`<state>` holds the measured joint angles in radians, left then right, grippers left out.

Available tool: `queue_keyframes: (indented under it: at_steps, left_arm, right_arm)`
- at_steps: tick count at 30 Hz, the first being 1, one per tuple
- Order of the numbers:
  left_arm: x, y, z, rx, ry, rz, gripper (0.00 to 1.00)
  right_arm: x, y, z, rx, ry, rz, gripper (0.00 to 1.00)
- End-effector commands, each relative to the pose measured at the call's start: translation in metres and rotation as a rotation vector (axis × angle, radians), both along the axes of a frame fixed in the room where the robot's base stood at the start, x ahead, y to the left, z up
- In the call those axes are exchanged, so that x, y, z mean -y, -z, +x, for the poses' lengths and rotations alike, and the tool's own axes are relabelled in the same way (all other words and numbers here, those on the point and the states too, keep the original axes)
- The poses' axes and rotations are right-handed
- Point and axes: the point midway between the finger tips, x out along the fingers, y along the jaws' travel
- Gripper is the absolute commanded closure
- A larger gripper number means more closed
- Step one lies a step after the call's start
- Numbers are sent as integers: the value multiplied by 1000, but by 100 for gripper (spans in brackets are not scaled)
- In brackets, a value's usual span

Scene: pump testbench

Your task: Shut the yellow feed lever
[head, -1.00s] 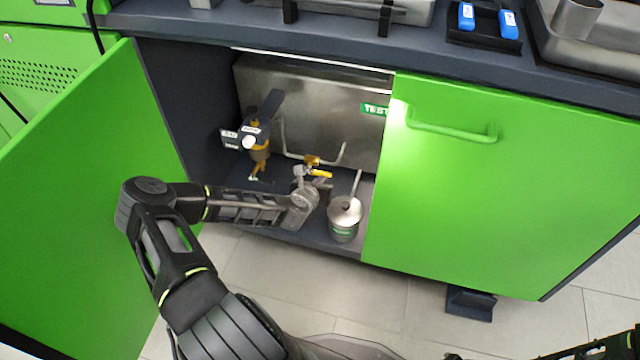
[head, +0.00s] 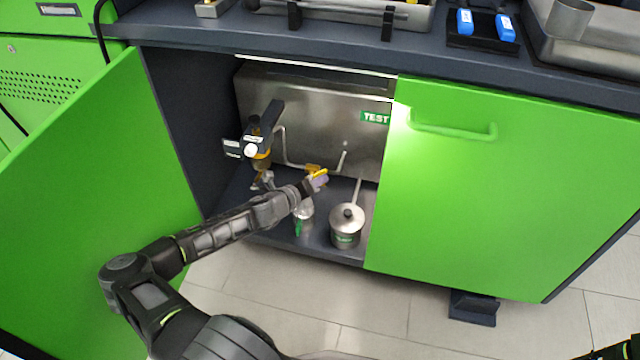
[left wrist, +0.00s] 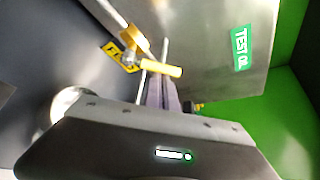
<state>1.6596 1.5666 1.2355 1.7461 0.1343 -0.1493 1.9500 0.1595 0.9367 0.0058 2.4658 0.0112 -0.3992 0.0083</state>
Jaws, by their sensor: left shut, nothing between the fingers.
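The yellow feed lever (head: 320,174) is inside the open cabinet, low in front of the steel tank. In the left wrist view the lever (left wrist: 160,69) sticks out to the right from its valve, beside a yellow label (left wrist: 112,54) that is partly hidden. My left gripper (head: 318,184) is shut and empty, with its tips at the lever's free end. In the left wrist view the closed fingers (left wrist: 162,92) reach up just below the lever handle. I cannot tell whether they touch it.
A steel tank (head: 330,105) with a TEST label fills the cabinet back. A dark-handled valve (head: 262,130) stands to the left, a lidded pot (head: 347,225) to the right and a clear bottle (head: 303,220) below my gripper. Green doors (head: 90,190) flank the opening.

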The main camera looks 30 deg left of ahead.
Motion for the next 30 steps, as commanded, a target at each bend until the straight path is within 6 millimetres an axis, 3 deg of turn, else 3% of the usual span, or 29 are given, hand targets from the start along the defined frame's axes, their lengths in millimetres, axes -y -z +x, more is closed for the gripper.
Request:
queue_keyframes:
  at_steps: [12, 30]
  left_arm:
    - [-7, -13, -2, 104, -2, -296, 100]
    - [-10, -13, -4, 131, 0, -377, 100]
  right_arm:
    - [1, -22, -3, -8, -4, 1, 64]
    - [1, -25, -4, -12, -5, 2, 64]
